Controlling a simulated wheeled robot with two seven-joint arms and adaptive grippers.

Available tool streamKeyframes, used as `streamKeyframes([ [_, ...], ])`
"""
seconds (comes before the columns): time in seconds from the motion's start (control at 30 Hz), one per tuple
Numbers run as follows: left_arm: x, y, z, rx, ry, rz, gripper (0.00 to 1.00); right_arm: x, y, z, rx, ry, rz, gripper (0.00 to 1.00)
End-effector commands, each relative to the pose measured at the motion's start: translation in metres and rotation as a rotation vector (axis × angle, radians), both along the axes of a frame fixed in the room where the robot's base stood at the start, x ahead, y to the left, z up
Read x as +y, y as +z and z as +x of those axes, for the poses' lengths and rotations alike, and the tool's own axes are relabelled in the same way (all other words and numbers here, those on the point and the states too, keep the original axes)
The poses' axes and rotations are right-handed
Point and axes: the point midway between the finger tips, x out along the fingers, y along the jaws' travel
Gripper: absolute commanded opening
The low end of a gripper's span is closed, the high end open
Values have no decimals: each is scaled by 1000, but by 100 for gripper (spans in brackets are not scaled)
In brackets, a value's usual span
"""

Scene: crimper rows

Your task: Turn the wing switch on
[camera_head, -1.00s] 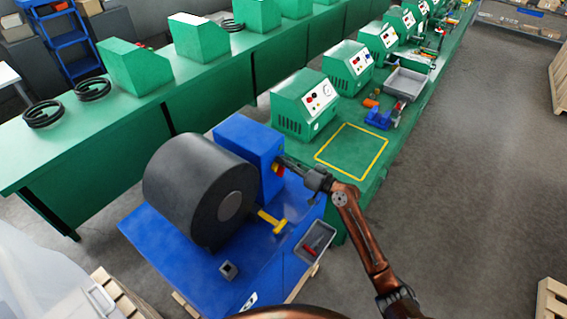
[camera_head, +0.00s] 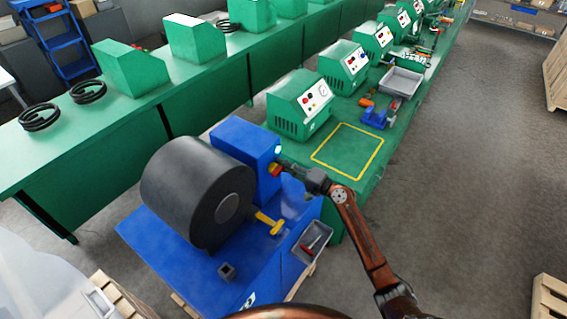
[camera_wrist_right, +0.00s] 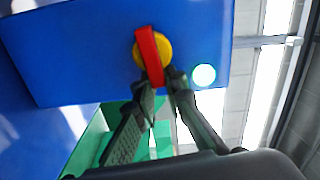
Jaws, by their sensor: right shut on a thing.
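The wing switch (camera_head: 275,169) is on the side of the blue control box (camera_head: 243,148) of the machine with the black roll. In the right wrist view the wing switch (camera_wrist_right: 148,50) has a red wing on a round yellow base, the wing close to upright and slightly tilted. My right gripper (camera_wrist_right: 160,78) is shut on the lower part of the red wing, one finger on each side. In the head view the right gripper (camera_head: 288,167) reaches the switch from the right; its fingertips are small there. A pale cyan lamp (camera_wrist_right: 204,75) glows beside the switch. My left gripper is not in view.
A green bench (camera_head: 352,128) with several green crimper boxes runs behind. Open floor (camera_head: 470,170) lies to the right.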

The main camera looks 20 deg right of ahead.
Motion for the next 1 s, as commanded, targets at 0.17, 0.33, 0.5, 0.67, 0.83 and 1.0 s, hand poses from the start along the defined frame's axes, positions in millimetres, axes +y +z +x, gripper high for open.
streamKeyframes([
  [0.17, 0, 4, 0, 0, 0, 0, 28, 5, -11, -4, 69, 13, 63, 0],
  [0.33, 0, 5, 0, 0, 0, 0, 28, 5, -12, -4, 96, 14, 100, 0],
  [0.5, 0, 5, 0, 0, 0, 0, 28, 5, -13, -4, 108, 14, 115, 0],
  [0.67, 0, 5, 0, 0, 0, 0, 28, 5, -13, -4, 110, 15, 118, 0],
  [0.83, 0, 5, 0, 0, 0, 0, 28, 5, -13, -4, 109, 15, 118, 0],
  [1.0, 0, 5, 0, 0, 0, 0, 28, 6, -12, -4, 108, 15, 117, 20],
])
